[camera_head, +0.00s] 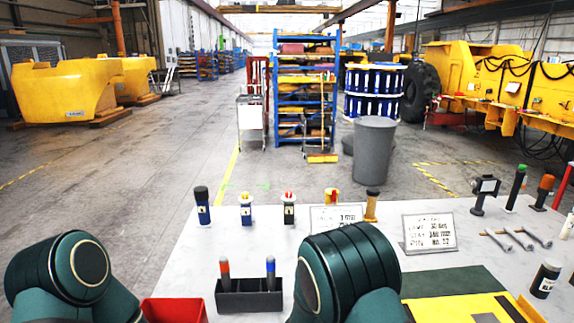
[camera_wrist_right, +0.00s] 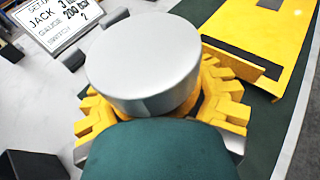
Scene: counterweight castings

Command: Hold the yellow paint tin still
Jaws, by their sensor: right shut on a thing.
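In the right wrist view my right gripper (camera_wrist_right: 160,112) shows as stepped yellow parts on both sides of a pale grey cylinder. This cylinder and my green wrist link cover the middle of the gripper. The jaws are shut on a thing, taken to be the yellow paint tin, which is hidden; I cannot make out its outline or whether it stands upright. In the head view my right arm hides the right gripper and the spot below it. My left gripper is out of view; only a part of my left arm shows at bottom left.
A black two-slot holder (camera_head: 249,301) and a red bin (camera_head: 175,311) lie between my arms. A sign (camera_head: 430,232) stands behind my right arm. The yellow plate (camera_head: 453,311) and a dark bottle (camera_head: 545,279) are at right.

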